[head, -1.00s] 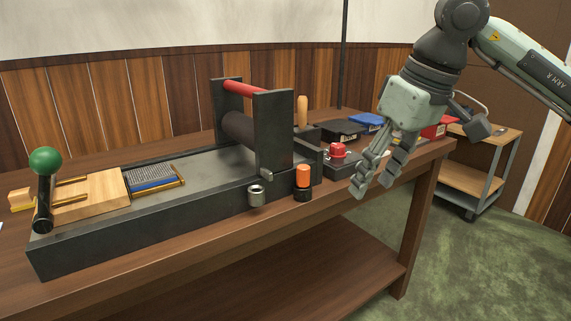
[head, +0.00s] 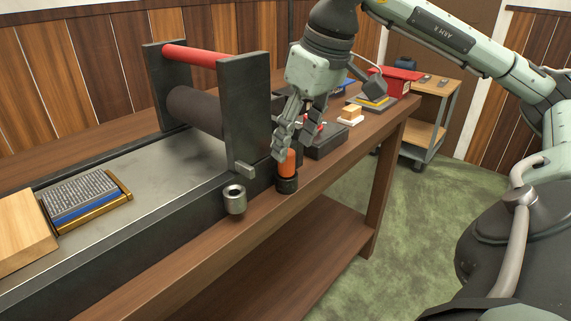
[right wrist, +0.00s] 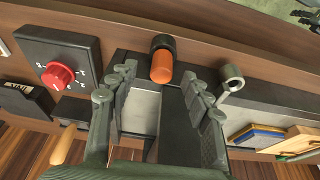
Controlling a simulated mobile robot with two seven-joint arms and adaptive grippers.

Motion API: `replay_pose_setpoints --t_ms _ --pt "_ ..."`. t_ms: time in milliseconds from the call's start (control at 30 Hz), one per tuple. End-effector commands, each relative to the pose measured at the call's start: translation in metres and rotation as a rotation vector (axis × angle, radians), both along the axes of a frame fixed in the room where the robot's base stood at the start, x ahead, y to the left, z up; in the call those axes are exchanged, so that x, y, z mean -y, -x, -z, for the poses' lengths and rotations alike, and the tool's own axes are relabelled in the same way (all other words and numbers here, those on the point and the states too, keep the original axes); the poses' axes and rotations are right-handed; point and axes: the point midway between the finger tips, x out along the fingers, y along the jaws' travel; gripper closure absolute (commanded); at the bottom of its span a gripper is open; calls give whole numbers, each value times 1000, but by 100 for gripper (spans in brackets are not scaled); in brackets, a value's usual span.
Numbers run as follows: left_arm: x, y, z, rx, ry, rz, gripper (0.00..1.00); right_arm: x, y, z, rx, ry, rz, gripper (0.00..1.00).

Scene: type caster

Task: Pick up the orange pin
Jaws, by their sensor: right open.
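The orange pin (head: 287,163) stands upright in a black base (head: 287,185) at the table's front edge, beside the press. In the right wrist view the orange pin (right wrist: 162,67) lies ahead of my fingertips and between their lines, with its black base (right wrist: 163,42) beyond. My right gripper (head: 280,148) is open and empty, just behind and above the pin in the head view; its two fingers (right wrist: 160,88) are spread apart in the right wrist view. I cannot tell whether a finger touches the pin. My left gripper is not in view.
The black press frame (head: 246,110) with its red bar stands left of the pin. A metal ring holder (head: 235,198) sticks out from the press bed nearby. A black box with a red knob (right wrist: 60,76) is on the other side. The floor in front is clear.

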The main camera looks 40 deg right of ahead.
Motion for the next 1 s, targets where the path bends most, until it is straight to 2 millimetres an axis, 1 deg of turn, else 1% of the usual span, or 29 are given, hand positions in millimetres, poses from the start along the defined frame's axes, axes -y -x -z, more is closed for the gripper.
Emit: replay_pose_setpoints --t_ms 100,200,300,500,900,1000 --pt "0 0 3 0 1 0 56 -4 -6 19 -6 0 1 51" --pt "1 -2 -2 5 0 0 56 -4 -9 30 -3 1 1 51" --pt "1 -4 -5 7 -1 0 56 -4 -11 34 -1 -1 0 51" --pt "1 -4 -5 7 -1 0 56 -4 -11 34 0 -1 0 51" --pt "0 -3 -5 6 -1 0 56 -4 -11 33 0 -1 0 100" --pt "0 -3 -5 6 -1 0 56 -4 -11 33 0 -1 0 100"
